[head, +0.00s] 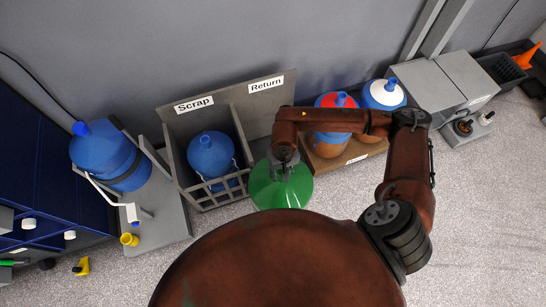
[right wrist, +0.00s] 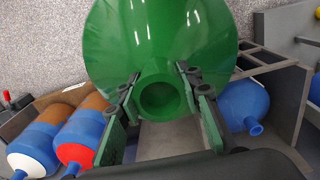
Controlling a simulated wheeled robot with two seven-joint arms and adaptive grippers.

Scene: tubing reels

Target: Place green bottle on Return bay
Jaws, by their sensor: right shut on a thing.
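The green bottle (head: 281,188) is a large jug, seen from above in front of the Return bay (head: 262,112), marked by a "Return" label on its grey back panel. My right gripper (head: 285,160) is shut on the bottle's neck. In the right wrist view the neck of the green bottle (right wrist: 160,97) sits between the two fingers of the right gripper (right wrist: 160,108), its round opening facing the camera. The bottle and arm hide most of the bay's floor. I cannot tell whether the bottle touches anything below. My left gripper is not in view.
The Scrap bay (head: 178,150) to the left holds a blue bottle (head: 211,155) behind a slatted front. To the right, a red-capped bottle (head: 334,143) and a white-capped bottle (head: 384,93) stand close together. Another blue jug (head: 105,155) stands far left. The speckled floor in front is open.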

